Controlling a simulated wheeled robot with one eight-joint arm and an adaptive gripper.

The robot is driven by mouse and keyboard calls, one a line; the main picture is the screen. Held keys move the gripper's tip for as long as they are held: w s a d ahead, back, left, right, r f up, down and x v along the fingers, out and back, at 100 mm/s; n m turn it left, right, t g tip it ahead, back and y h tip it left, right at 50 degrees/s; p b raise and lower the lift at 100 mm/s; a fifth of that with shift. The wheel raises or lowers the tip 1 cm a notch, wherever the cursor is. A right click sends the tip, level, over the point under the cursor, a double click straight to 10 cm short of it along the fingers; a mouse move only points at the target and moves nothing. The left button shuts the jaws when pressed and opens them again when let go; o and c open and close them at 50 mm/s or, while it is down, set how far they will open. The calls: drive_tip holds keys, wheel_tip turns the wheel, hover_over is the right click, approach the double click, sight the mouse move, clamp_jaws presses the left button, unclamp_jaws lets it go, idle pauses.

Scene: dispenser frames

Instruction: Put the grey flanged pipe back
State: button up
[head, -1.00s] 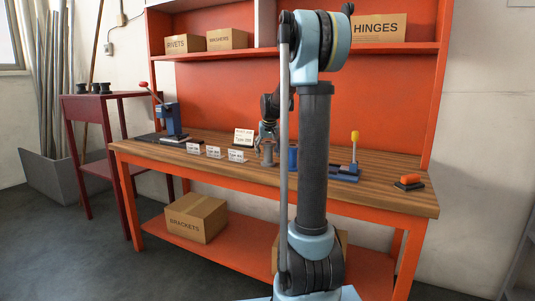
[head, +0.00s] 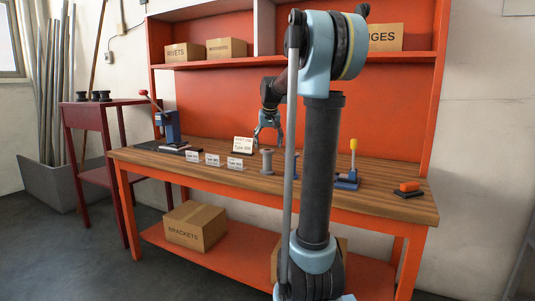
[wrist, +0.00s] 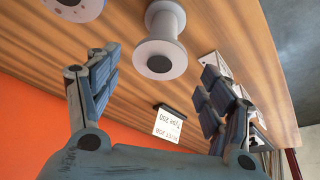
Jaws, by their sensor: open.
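A printed card (head: 243,144) stands behind and left of the pipe. A second flanged piece (wrist: 75,6) is cut off at the top left of the wrist view.
Label cards (head: 213,160) stand along the front left of the bench. A blue press (head: 170,127) stands behind them. My arm hides part of the bench middle.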

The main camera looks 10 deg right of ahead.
drive_tip(key=shift+v, duration=1.2)
drive_tip(key=shift+s, duration=0.15)
drive_tip(key=s+f, duration=0.8)
drive_tip(key=s, duration=0.5)
drive_tip(key=s+f+g, duration=0.1)
drive_tip(key=s+f, duration=0.8)
drive_tip(key=s, duration=0.5)
drive_tip(key=s+f+g, duration=0.1)
drive_tip(key=s+f, duration=0.8)
drive_tip(key=s, duration=0.5)
drive_tip(key=shift+d+f+n, duration=0.15)
drive_tip(key=shift+f+n, duration=0.1)
drive_tip(key=shift+n, duration=0.05)
